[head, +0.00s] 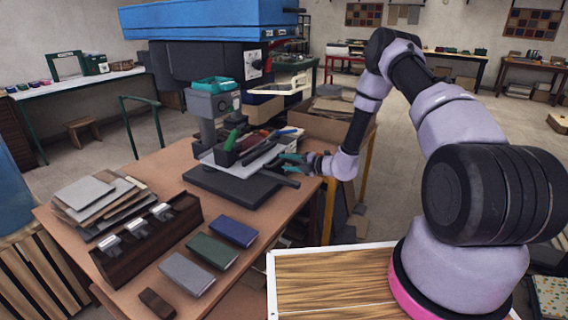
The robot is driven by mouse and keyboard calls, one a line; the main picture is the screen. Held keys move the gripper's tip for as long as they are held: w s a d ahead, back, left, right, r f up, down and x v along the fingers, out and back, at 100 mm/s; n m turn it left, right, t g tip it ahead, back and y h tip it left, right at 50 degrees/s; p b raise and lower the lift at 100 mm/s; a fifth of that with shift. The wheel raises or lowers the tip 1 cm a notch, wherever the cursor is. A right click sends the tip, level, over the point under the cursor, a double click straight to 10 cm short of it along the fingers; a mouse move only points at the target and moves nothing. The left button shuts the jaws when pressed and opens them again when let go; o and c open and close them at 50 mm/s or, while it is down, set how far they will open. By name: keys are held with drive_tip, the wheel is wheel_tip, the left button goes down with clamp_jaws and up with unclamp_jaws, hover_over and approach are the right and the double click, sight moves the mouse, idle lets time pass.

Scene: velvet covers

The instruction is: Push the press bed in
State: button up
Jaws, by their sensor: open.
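The press (221,100) stands at the back of the brown table, with a grey column and a teal-topped head. Its bed seems to be the dark flat slab (222,189) sticking out toward the front of the table. A pale plate (226,167) with a dark holder of tools sits just behind and above the slab. My gripper (288,164) comes in from the right with its fingers apart and empty. It is close to the slab's right end and a dark bar there. Contact cannot be told.
Grey, green and blue covers (208,249) lie on the table's front right. A dark rack (147,240) with metal clips and a stack of boards (98,200) are at the left. A small brown block (157,303) lies at the front edge. A cardboard box (325,124) stands behind my gripper.

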drive_tip(key=shift+x, duration=0.8)
clamp_jaws()
idle(0.9)
